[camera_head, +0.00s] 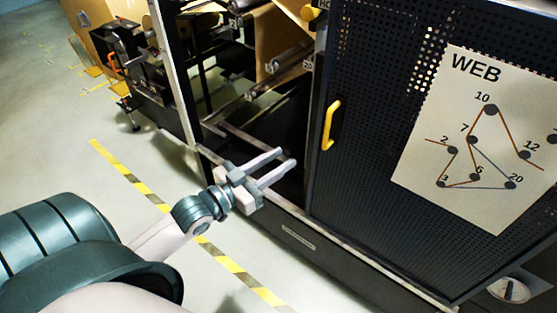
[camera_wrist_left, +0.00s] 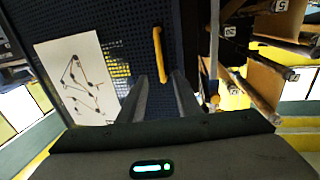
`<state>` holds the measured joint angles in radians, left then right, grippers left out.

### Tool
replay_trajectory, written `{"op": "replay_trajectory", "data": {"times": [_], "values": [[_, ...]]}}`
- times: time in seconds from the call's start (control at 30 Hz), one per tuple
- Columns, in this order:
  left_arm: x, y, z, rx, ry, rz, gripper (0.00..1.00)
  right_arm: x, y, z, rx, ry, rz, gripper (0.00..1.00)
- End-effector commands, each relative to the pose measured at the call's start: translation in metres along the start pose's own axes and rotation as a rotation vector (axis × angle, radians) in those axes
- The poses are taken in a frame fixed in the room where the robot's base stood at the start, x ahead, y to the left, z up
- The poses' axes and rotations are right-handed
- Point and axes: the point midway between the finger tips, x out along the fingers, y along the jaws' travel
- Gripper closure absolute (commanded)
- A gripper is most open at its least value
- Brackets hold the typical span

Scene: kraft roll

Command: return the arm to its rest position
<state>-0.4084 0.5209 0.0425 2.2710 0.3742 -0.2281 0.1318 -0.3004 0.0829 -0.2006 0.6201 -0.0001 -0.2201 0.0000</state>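My left arm comes in from the lower left in the head view. Its gripper (camera_head: 284,166) is in front of the open bay of the dark machine, left of the perforated door (camera_head: 375,160). The two fingers are apart with nothing between them, so it is open and empty. In the left wrist view, the fingers (camera_wrist_left: 162,92) also show apart, pointing toward the door with the yellow handle (camera_wrist_left: 158,52). The same yellow handle (camera_head: 331,131) is to the right of the gripper in the head view, apart from it. My right gripper is in neither view.
A WEB diagram sheet (camera_head: 480,150) is on the door. Numbered rollers (camera_head: 290,58) and brown paper (camera_head: 275,40) are inside the open bay. The floor (camera_head: 50,130) at left is clear.

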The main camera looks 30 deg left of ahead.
Motion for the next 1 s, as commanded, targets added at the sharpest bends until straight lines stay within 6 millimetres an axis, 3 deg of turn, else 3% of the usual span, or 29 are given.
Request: {"op": "replay_trajectory", "data": {"times": [0.37, 0.53, 0.67, 0.87, 1.0], "values": [[0.001, -0.002, 0.006, -0.001, -0.008, -0.006, 0.69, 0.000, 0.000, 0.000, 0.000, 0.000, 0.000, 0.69], [0.004, -0.014, 0.042, -0.006, -0.062, -0.039, 0.69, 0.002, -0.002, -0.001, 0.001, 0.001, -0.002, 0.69], [0.004, -0.029, 0.099, -0.014, -0.146, -0.084, 0.69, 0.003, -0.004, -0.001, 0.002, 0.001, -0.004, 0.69], [-0.011, -0.048, 0.218, -0.029, -0.328, -0.160, 0.69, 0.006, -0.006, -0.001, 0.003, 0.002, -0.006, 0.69], [-0.034, -0.050, 0.304, -0.035, -0.467, -0.199, 0.69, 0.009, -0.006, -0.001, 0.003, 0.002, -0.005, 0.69]]}}
